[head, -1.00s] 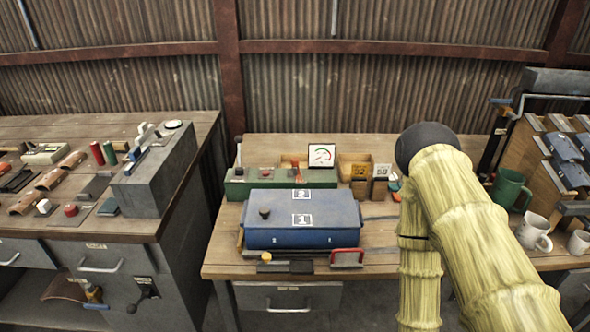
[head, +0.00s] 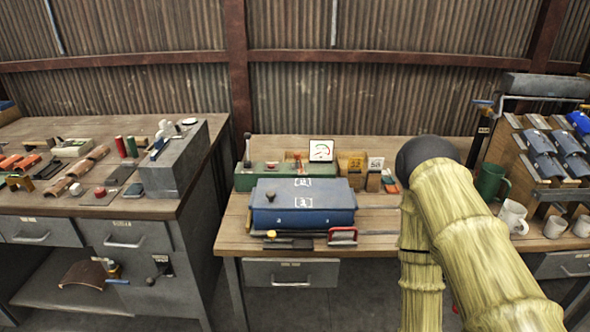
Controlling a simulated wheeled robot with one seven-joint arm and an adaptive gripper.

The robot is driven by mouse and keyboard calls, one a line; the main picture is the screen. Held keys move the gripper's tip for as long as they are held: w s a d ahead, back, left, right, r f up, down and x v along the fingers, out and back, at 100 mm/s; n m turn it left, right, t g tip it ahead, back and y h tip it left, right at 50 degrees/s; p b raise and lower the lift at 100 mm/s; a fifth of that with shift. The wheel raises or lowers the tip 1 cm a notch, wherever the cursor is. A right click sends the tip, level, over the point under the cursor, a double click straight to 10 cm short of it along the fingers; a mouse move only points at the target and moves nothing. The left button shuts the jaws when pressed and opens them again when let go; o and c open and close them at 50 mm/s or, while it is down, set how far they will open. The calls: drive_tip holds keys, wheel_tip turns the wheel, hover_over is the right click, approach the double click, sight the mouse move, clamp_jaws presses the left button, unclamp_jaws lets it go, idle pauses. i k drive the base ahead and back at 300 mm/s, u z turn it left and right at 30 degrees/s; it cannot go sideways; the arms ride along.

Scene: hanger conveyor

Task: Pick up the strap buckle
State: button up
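I cannot pick out the strap buckle for certain; several small items on the left workbench (head: 148,207) are too small to tell apart. A small brownish-yellow piece (head: 18,183) lies near that bench's left side, but I cannot tell what it is. My arm, in a yellowish ribbed cover, fills the lower right of the head view. My gripper is not in view.
The middle bench (head: 232,243) holds a blue box (head: 303,217), a green case (head: 262,175) and a red-framed tool (head: 342,237). A green mug (head: 490,181) and white mug (head: 512,217) stand right, by a sloped rack (head: 513,157). A dark gap separates the left and middle benches.

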sight(297, 155)
drive_tip(key=z, duration=1.35)
drive_tip(key=i, duration=0.8)
drive_tip(key=u, duration=1.55)
